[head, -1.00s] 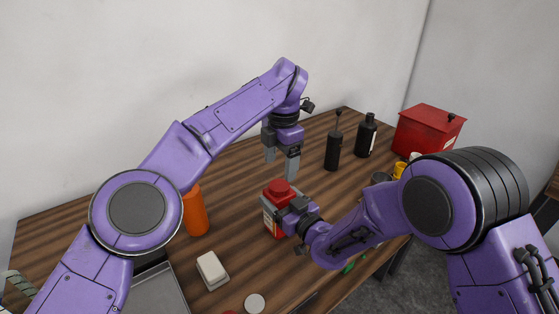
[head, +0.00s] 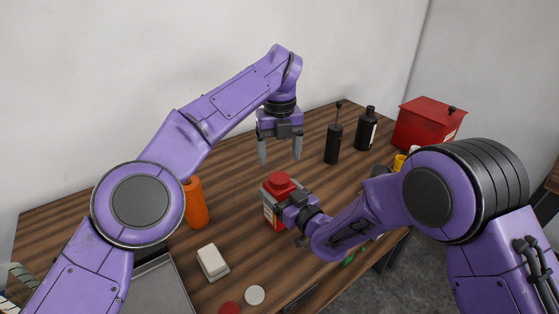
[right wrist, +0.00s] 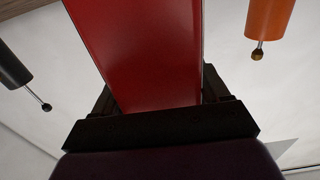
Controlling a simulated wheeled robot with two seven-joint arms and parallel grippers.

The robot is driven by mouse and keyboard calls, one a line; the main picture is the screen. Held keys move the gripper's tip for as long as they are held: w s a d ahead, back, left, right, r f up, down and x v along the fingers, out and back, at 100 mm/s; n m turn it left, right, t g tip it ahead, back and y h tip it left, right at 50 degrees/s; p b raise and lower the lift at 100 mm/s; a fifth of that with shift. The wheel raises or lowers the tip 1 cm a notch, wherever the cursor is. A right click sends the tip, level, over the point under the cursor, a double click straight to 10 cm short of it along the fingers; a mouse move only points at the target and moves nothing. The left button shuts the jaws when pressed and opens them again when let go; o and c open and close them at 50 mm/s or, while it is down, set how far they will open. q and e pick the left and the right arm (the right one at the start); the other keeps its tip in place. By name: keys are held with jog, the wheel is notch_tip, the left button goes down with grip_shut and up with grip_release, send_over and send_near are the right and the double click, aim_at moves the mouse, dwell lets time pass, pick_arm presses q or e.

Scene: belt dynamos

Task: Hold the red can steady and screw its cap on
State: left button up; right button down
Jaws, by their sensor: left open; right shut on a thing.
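The red can (head: 268,212) with a pale label stands upright on the wooden table. Its red cap (head: 280,183) sits on its top; I cannot tell how tightly it is seated. My right gripper (head: 288,212) is shut on the can from the right side. In the right wrist view the can's red wall (right wrist: 140,50) fills the space between the fingers. My left gripper (head: 280,159) is open and empty, pointing down above the cap, with a gap between fingertips and cap.
An orange bottle (head: 195,203) stands left of the can. A white block (head: 212,262), a pale disc (head: 255,295) and a red disc (head: 230,308) lie in front. Black bottles (head: 333,145) (head: 366,130) and a red box (head: 427,124) stand back right. A grey tray (head: 160,285) is front left.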

aim_at(279, 177)
pick_arm(q)
notch_tip(279, 177, down, 7)
jog(key=shift+r, duration=0.15)
jog(key=c, duration=1.1)
jog(key=o, duration=1.2)
jog(key=shift+o, duration=0.2)
notch_tip(279, 177, up, 8)
jog(key=shift+f, duration=0.2)
